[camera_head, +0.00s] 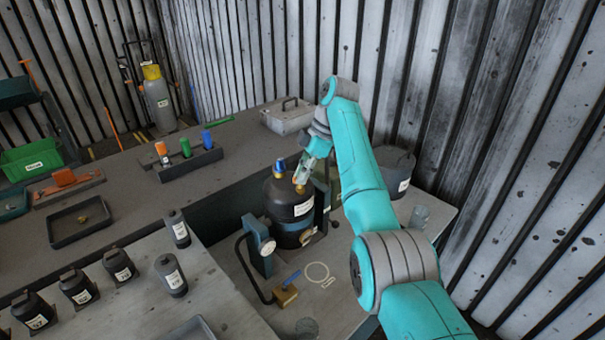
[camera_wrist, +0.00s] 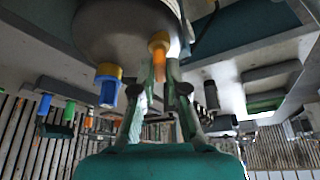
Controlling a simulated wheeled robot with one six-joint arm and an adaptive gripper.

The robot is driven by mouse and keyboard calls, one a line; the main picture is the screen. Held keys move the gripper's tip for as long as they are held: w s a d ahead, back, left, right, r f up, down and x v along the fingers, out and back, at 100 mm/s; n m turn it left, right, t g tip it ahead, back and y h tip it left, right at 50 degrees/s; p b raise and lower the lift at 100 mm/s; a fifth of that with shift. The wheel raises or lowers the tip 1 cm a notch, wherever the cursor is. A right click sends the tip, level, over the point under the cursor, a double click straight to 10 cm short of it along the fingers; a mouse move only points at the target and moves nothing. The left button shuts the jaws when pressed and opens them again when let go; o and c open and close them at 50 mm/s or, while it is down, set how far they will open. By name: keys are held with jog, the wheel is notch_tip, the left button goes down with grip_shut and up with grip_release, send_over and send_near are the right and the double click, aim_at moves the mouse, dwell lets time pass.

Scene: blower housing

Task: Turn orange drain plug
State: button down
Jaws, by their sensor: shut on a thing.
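The black blower housing (camera_head: 287,213), with a white label, stands upright on the bench. A blue plug (camera_head: 279,166) with a yellow collar sits on its top, and it also shows in the wrist view (camera_wrist: 108,88). The orange drain plug (camera_wrist: 158,42) is beside it at the housing. In the head view its orange-gold end (camera_head: 300,188) shows just under my gripper (camera_head: 307,170). In the wrist view my gripper (camera_wrist: 161,72) has its two fingers closed in at the orange plug, one on each side. The exact contact is partly hidden.
A gauge (camera_head: 267,246) with a hose stands left of the housing. A grey bucket (camera_head: 394,170) and a clear cup (camera_head: 419,216) are to the right, near the wall. A block (camera_head: 190,158) holding orange, green and blue items lies farther left.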

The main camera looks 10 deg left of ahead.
jog(key=shift+w+n+g, duration=0.1)
jog(key=shift+n+g, duration=0.2)
jog(key=shift+n, duration=0.8)
jog(key=shift+n+h, duration=0.3)
jog(key=c, duration=1.2)
grip_release()
notch_tip(320, 180, up, 10)
